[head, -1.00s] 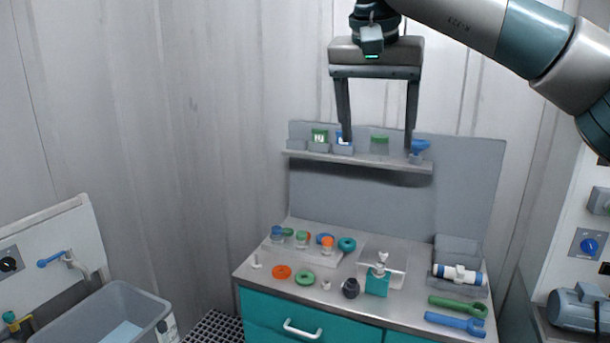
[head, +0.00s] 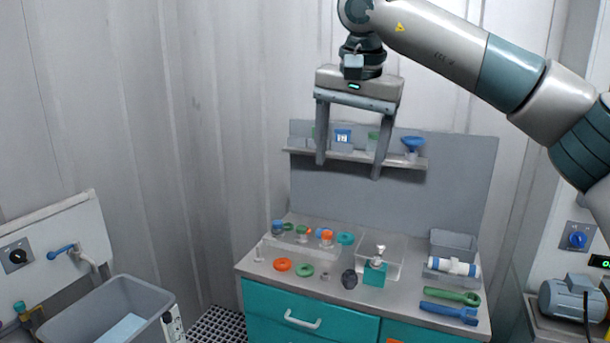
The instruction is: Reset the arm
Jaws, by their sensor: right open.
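My right gripper (head: 348,170) hangs from my right arm, which comes in from the right in the head view. Its two long fingers point down and stand well apart, with nothing between them. The fingers show in front of the shelf (head: 318,154) on the back panel and partly hide it. The gripper is above the teal workbench (head: 258,268) and touches nothing on its top. My left gripper is not in view.
The bench top holds an orange ring (head: 283,264), a green ring (head: 304,270), a teal block (head: 375,274), a white-and-blue cylinder (head: 452,266), and green (head: 452,296) and blue wrenches (head: 448,313). A grey sink (head: 105,318) is at left, a motor (head: 575,301) at right.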

